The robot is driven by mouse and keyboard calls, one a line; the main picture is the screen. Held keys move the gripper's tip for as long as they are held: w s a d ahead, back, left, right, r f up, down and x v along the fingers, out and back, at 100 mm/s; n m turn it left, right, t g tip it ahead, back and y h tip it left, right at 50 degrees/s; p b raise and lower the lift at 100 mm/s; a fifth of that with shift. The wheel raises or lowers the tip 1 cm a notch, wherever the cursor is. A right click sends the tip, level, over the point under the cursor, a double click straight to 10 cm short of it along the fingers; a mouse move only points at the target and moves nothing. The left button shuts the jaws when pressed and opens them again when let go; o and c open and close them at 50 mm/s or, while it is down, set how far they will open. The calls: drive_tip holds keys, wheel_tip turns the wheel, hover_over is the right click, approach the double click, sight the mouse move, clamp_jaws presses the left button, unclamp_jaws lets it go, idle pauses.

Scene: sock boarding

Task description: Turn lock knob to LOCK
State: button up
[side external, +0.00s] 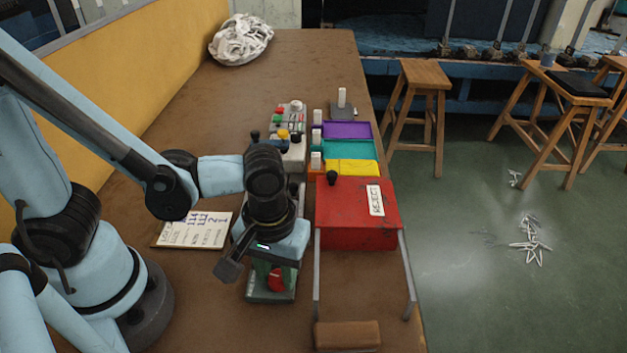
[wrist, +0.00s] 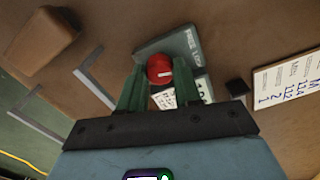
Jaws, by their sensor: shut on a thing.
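The red lock knob (wrist: 160,69) stands on a grey-green plate (wrist: 194,48) with pale lettering, too small to read surely. It also shows in the side view (side external: 277,281), low beneath my wrist. My gripper (wrist: 160,76) points down at the plate, its green fingers on either side of the knob, shut on it. A short white line marks the knob's face. My wrist hides part of the plate in the side view.
A red REJECT box (side external: 345,235) with a metal frame stands close to the right. Behind are purple, teal and yellow trays (side external: 350,130) and a button panel (side external: 289,120). A written card (side external: 197,231) lies left, and a brown block (side external: 347,335) lies in front.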

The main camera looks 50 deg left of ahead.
drive_tip(key=shift+m, duration=1.5)
drive_tip(key=shift+c, duration=0.2)
drive_tip(key=o, duration=1)
drive_tip(key=shift+o, duration=0.2)
